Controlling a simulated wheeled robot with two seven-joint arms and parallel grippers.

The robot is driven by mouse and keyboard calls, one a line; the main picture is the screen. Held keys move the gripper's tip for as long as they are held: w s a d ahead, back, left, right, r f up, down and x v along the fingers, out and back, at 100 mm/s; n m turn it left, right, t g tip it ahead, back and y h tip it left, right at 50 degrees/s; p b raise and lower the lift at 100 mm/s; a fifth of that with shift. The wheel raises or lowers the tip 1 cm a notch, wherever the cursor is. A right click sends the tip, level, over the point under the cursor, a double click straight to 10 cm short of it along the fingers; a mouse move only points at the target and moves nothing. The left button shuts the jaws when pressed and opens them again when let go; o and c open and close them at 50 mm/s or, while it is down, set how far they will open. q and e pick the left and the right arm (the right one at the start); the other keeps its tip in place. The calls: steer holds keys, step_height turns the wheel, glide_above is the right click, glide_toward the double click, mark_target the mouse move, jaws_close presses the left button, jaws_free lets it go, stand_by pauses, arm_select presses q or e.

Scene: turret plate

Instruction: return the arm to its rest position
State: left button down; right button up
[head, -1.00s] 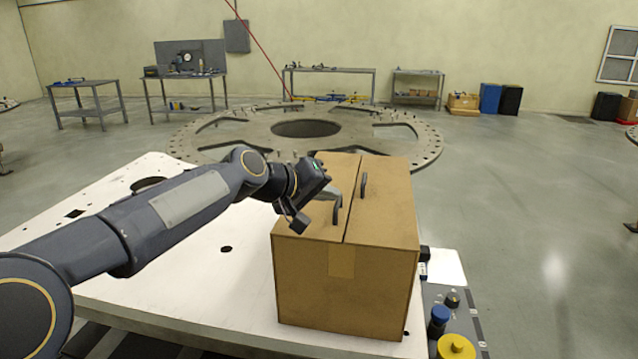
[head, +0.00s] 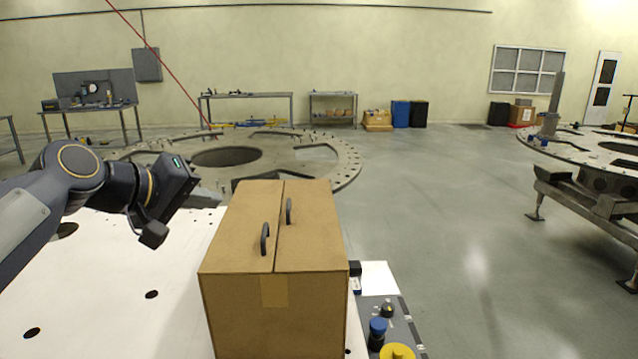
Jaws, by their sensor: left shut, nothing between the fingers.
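My left arm comes in from the left in the head view. My left gripper (head: 207,198) is shut and empty, above the white table top, just left of the cardboard box and apart from its handles. The cardboard box (head: 275,315) stands closed on the table, with two dark handles (head: 265,239) upright on its lid flaps. My right gripper is not in view.
The white table top (head: 100,290) is mostly clear left of the box. A panel with blue and yellow knobs (head: 377,328) is at its right. A large round plate (head: 335,165) lies behind. Another round plate on a stand (head: 590,180) is at the far right.

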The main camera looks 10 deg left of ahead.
arm_select(q)
steer(key=s+d+f+m+g, duration=0.2)
steer(key=s+d+f+g, duration=0.1)
steer(key=s+f, duration=0.9)
steer(key=s+d+f+m+g+y, duration=0.1)
steer(key=s+d+f+m+g, duration=0.2)
steer(key=s+f, duration=0.9)
step_height(320, 180, down, 4)
steer(key=shift+d+f, duration=0.1)
steer(key=shift+d, duration=0.6)
